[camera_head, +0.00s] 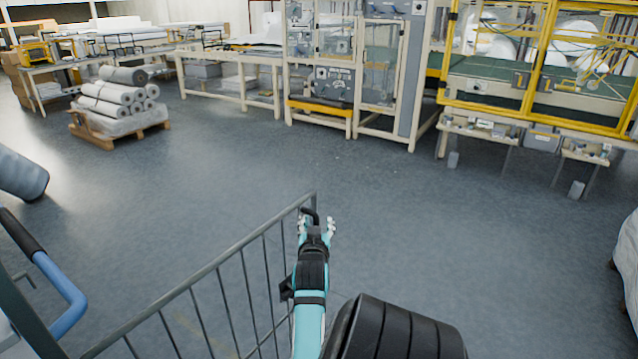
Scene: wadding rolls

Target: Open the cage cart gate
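The cage cart gate (190,291) is a grey metal frame with thin vertical bars. It runs from the lower left to an upper corner near the middle of the head view. My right gripper (317,226) is at that corner, with its light fingertips spread apart. A dark curved piece (311,213) at the gate's end lies just beyond and between the fingers; I cannot tell whether they touch it. My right arm comes up from the bottom and covers part of the gate's end. My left gripper is not in view.
A blue handle with a black grip (62,287) stands at the lower left. A dark roll (20,175) lies at the left edge, and a pale wrapped bulk (628,260) is at the right edge. Grey floor (430,215) beyond the gate is clear up to the machines (355,75).

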